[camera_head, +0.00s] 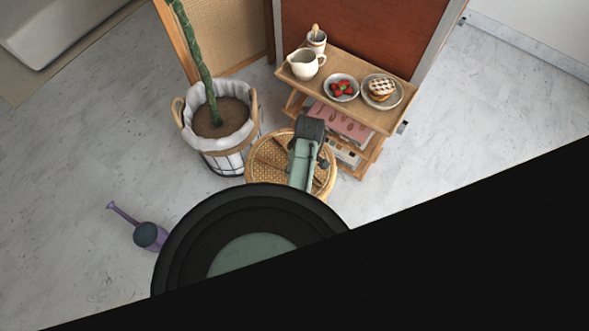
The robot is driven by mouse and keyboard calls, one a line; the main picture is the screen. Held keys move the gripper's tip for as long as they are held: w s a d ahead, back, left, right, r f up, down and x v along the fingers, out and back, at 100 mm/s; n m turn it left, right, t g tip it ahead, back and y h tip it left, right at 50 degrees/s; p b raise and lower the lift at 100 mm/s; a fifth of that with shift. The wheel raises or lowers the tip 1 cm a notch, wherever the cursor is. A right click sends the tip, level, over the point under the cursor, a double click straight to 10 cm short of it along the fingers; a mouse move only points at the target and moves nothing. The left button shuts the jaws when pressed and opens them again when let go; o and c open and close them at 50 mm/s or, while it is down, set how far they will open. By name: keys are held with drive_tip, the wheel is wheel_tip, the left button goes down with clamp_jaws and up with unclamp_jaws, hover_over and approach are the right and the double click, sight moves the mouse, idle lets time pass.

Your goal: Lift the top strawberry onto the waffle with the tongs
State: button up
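Several red strawberries (341,88) with bits of green sit in a small pale bowl (329,92) on the cart's wooden top. The waffle (382,86) lies on a round plate (398,99) to the right of the bowl; it looks stacked, with a pale lattice top. Which strawberry is on top is too small to tell. I cannot make out the tongs for sure. My green arm reaches up the picture, and its dark end (310,128) shows in front of the cart, apart from the bowl and plate. I cannot make out gripper fingers there.
The wooden cart (352,65) also bears a white jug (306,64) and a cup (316,41) at the left, with magazines (345,125) below. A round wicker stool (262,172) and a basket planter (222,150) stand nearby. A purple object (138,228) lies on the floor.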

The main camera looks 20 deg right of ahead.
drive_tip(key=shift+w+a+f+b, duration=0.15)
drive_tip(key=shift+f+b, duration=0.3)
drive_tip(key=shift+f, duration=0.9)
drive_tip(key=c, duration=0.7)
wheel_tip(320, 180, up, 12)
drive_tip(key=p, duration=0.5)
